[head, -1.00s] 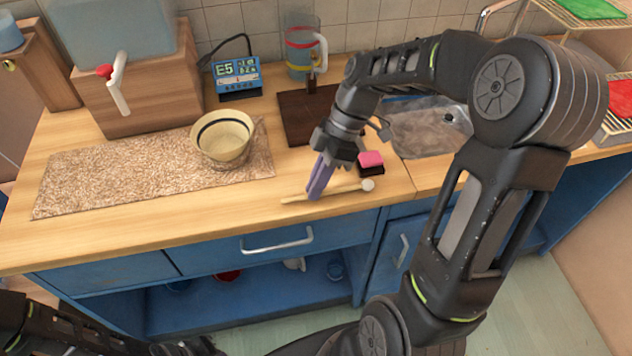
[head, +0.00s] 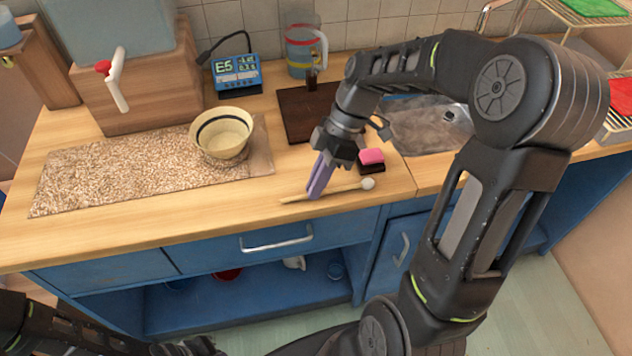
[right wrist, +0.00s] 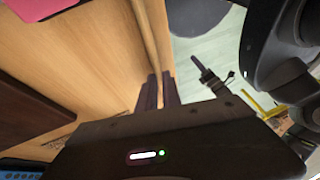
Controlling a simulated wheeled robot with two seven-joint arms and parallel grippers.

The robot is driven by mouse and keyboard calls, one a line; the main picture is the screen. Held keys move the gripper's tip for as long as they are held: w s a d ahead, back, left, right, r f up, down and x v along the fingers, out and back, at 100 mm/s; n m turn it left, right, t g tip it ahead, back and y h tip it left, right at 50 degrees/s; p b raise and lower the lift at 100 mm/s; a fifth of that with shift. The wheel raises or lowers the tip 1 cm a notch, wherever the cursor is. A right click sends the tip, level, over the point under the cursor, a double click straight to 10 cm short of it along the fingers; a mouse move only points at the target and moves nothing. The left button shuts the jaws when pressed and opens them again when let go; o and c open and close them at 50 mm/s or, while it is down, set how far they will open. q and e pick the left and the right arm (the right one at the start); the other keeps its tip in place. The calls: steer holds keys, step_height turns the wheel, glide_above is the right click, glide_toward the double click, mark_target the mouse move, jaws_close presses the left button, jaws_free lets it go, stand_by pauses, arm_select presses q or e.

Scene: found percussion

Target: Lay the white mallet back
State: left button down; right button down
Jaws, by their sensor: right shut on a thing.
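The white mallet (head: 345,188) has a thin pale wooden handle and a round white head (head: 367,183) pointing right. It lies level at the counter's front edge, on the wood or only just above it; I cannot tell which. My right gripper (head: 315,190) points down, with its purple fingers shut on the handle left of its middle.
A pink-topped block (head: 371,157) sits just behind the mallet head. A brown board (head: 300,125) lies behind the gripper. A cream bowl (head: 221,150) stands on a speckled mat (head: 110,180) to the left. The wood left of the handle is clear.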

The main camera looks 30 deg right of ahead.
steer(key=c, duration=1.5)
jaws_free()
steer(key=shift+o, duration=0.2)
steer(key=shift+w+d+r, duration=0.15)
steer(key=shift+d+r, duration=0.2)
steer(key=shift+r, duration=0.1)
steer(key=v, duration=0.6)
steer(key=shift+s+r, duration=0.2)
steer(key=shift+r, duration=0.15)
